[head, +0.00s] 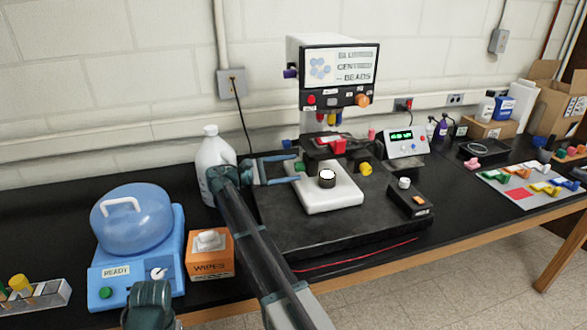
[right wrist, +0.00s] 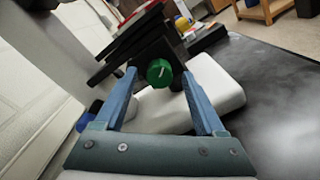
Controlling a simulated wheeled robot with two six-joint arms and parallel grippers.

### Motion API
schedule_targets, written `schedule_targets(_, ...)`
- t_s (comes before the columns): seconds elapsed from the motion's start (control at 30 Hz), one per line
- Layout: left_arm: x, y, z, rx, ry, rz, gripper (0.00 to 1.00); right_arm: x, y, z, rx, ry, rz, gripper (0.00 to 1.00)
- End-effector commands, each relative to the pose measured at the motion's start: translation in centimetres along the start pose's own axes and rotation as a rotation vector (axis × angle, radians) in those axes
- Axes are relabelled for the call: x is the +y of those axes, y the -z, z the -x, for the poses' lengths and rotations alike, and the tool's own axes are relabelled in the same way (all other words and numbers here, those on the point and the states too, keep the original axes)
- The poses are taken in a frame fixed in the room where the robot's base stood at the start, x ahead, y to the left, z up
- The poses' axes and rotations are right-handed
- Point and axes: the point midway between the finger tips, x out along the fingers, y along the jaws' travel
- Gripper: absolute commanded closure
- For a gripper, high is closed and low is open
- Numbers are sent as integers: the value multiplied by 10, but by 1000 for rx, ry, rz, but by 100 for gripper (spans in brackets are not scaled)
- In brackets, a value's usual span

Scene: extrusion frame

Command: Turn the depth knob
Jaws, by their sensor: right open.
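A green knob (head: 299,166) is on the left side of the dark stage block of the microscope-like machine. It also shows in the right wrist view (right wrist: 159,72), with a pale mark on its face. I cannot read a label naming the depth knob. My right gripper (head: 298,168) reaches in from the left of the machine, fingers pointing at the green knob. In the right wrist view, the open fingers (right wrist: 158,75) stand on either side of the knob. I cannot tell whether they touch it. No fingers of my left gripper show.
A yellow knob (head: 366,169), a black knob (head: 327,181) and a white base (head: 335,200) are nearby. A white bottle (head: 212,152) stands behind my right wrist. A blue centrifuge (head: 135,225) and wipes box (head: 210,257) are at left. A control box (head: 408,199) lies right.

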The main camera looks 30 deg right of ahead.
Motion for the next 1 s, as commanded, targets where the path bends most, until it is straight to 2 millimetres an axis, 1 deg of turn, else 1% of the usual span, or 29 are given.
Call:
schedule_targets(0.03, 0, 0, 0, 0, 0, 0, 28, 1, 1, 10, 2, -3, 0, 28)
schedule_targets(0.1, 0, 0, 0, 0, 0, 0, 28, 1, 1, 25, 3, -3, 0, 28)
schedule_targets(0.3, 0, 0, 0, 0, 0, 0, 28, 1, 1, 66, 3, -3, 0, 28)
schedule_targets(0.4, 0, 0, 0, 0, 0, 0, 28, 1, 1, 82, 3, -3, 0, 28)
schedule_targets(0.5, 0, 0, 0, 0, 0, 0, 28, 1, 1, 94, 1, -1, 0, 28)
schedule_targets(0.7, 0, 0, 0, 0, 0, 0, 28, 0, 0, 105, 2, -1, 0, 28)
schedule_targets(1.0, 0, 0, 0, 0, 0, 0, 28, 0, 0, 106, 1, -1, 0, 28)
